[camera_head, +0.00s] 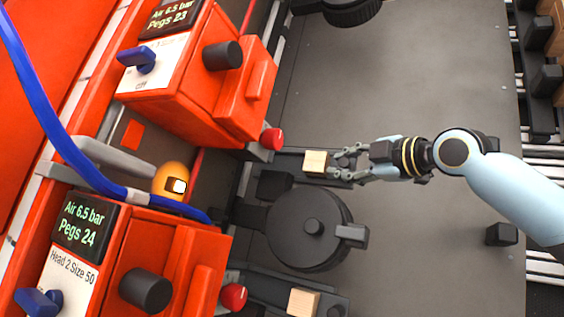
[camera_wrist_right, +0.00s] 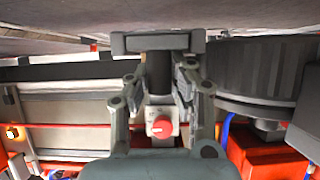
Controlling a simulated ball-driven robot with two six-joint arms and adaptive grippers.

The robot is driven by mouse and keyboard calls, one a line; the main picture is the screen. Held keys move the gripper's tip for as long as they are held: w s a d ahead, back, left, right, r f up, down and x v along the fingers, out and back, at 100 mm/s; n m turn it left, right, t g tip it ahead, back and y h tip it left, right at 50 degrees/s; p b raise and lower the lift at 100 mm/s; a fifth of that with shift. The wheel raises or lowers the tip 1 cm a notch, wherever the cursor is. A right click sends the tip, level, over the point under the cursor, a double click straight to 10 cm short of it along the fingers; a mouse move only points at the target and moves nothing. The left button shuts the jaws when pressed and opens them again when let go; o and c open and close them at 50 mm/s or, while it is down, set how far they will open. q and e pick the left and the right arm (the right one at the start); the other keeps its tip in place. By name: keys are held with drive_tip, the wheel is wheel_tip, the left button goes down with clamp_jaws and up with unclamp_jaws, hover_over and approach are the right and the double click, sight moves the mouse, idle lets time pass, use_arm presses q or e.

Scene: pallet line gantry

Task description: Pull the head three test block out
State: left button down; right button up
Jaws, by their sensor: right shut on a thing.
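The head three test block, a pale wooden block (camera_head: 316,162), sits in a dark channel beside the upper orange machine head (camera_head: 190,75). My right gripper (camera_head: 342,163) reaches it from the right, its fingers closed at the block's right end. In the right wrist view the fingers (camera_wrist_right: 160,85) close around a dark part in front of them; the pale wood cannot be made out there. The upper head's name label is too small to read. My left gripper is not in view.
A red knob (camera_head: 271,139) is close to the block's upper left. A round black drum (camera_head: 308,228) stands just below the gripper. A second wooden block (camera_head: 303,302) lies near the lower head, labelled Head 2 (camera_head: 90,260).

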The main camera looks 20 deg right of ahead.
drive_tip(key=shift+s+d, duration=1.05)
drive_tip(key=shift+d, duration=0.1)
drive_tip(key=o, duration=0.5)
drive_tip(key=shift+f, duration=0.1)
drive_tip(key=o, duration=0.4)
drive_tip(key=shift+s+d, duration=0.2)
drive_tip(key=shift+d, duration=0.05)
drive_tip(key=shift+c, duration=0.2)
drive_tip(key=shift+a, duration=0.1)
